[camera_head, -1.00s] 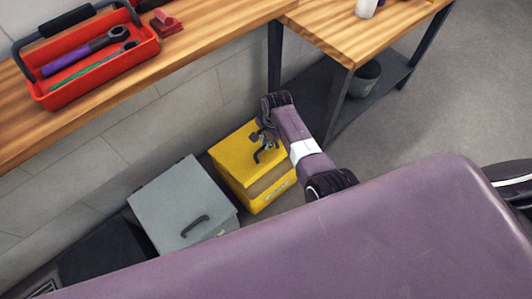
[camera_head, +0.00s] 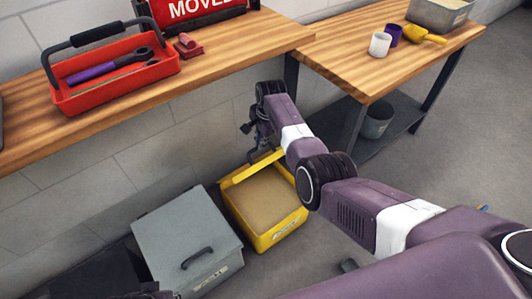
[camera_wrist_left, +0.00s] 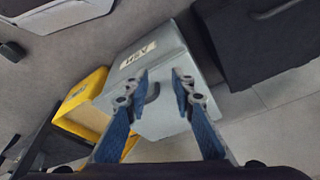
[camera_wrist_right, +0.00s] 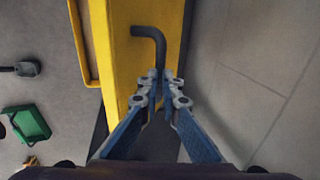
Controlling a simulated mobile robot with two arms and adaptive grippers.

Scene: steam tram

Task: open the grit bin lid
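The yellow grit bin (camera_head: 264,238) stands on the floor below the workbench, with sandy grit (camera_head: 265,196) showing inside. Its yellow lid (camera_head: 243,172) is raised at the back, seen nearly edge-on; it fills part of the right wrist view (camera_wrist_right: 125,75). My right gripper (camera_head: 256,145) is at the raised lid. In the right wrist view, its fingers (camera_wrist_right: 160,76) are closed around the lid's black bent handle (camera_wrist_right: 150,33).
A closed grey box (camera_head: 185,236) stands left of the bin. The wooden workbench (camera_head: 215,50) runs above, holding a red tool tray (camera_head: 118,88). A bucket (camera_head: 377,120) is on the shelf at right. Open floor lies to the right.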

